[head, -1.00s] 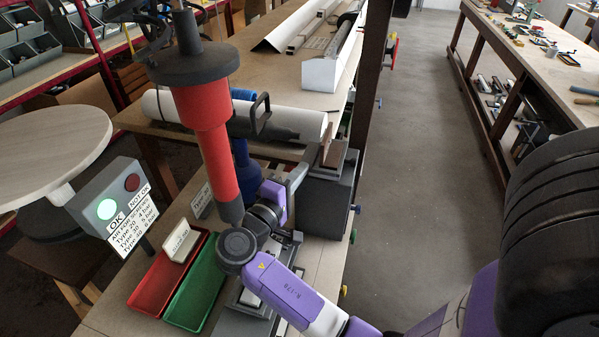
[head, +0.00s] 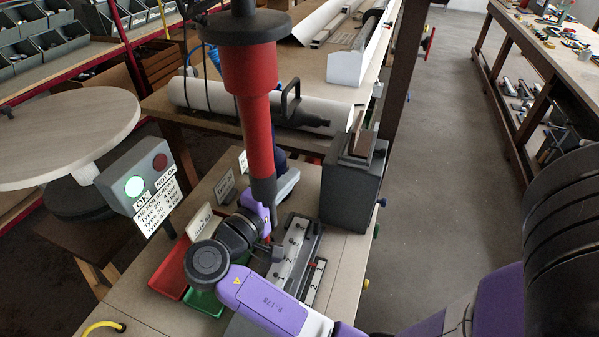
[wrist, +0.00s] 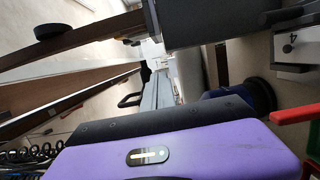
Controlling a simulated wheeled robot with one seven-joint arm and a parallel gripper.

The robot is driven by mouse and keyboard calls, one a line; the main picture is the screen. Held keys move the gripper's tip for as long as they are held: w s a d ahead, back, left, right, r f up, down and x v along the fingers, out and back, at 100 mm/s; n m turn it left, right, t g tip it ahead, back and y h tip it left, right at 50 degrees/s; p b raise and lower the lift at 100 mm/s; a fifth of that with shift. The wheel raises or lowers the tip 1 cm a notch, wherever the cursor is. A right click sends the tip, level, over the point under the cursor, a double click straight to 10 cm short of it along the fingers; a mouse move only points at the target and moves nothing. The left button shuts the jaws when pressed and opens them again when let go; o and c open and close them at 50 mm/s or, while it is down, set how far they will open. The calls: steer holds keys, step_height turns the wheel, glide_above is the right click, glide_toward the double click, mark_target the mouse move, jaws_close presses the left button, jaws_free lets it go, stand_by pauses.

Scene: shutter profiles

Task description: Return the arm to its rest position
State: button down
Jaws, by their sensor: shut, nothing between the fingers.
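My arm is purple, white and black, and it reaches in from the lower right of the head view. It bends at a round black joint over the red tray (head: 170,272) and the green tray (head: 206,303). My gripper (head: 288,181) is at the far end, above the bench, partly hidden behind a hanging red tool (head: 257,130). It is shut and holds nothing. The fingertips are hard to make out. In the wrist view my own purple and black housing fills the lower part, with no fingers clearly visible.
A numbered grey fixture (head: 293,252) lies beside my forearm. A dark grey block (head: 350,192) stands right of my gripper. An indicator box (head: 135,183) shows a lit green lamp at left. A white roll (head: 215,97) lies on the rear table. The aisle floor (head: 440,150) is clear.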

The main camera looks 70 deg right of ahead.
steer(key=shift+a, duration=0.35)
